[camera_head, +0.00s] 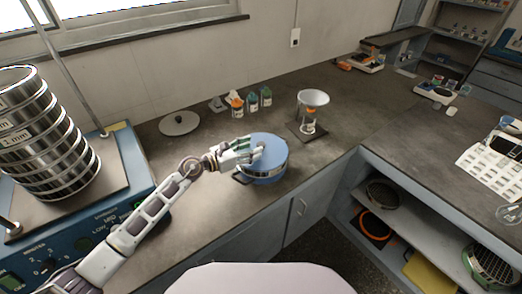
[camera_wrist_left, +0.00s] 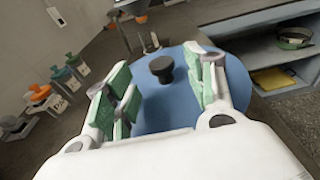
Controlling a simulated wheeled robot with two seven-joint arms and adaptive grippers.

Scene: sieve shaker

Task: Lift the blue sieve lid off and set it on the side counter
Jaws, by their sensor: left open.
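The blue sieve lid (camera_head: 272,147) sits on a round metal sieve on the counter, near the middle of the head view. In the left wrist view the lid (camera_wrist_left: 165,105) shows as a blue disc with a black knob (camera_wrist_left: 161,68). My left gripper (camera_head: 256,151) is over the left part of the lid. Its green-padded fingers (camera_wrist_left: 162,84) are open, spread to either side of the knob, with gaps visible on both sides. The gripper hides part of the lid and its knob in the head view. My right gripper is not in view.
The sieve shaker with a tall sieve stack (camera_head: 45,140) stands at left. A grey round lid (camera_head: 180,124), small bottles (camera_head: 252,102) and a funnel stand (camera_head: 309,120) are behind. The side counter (camera_head: 420,135) at right has bare room left of a white tray (camera_head: 493,160).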

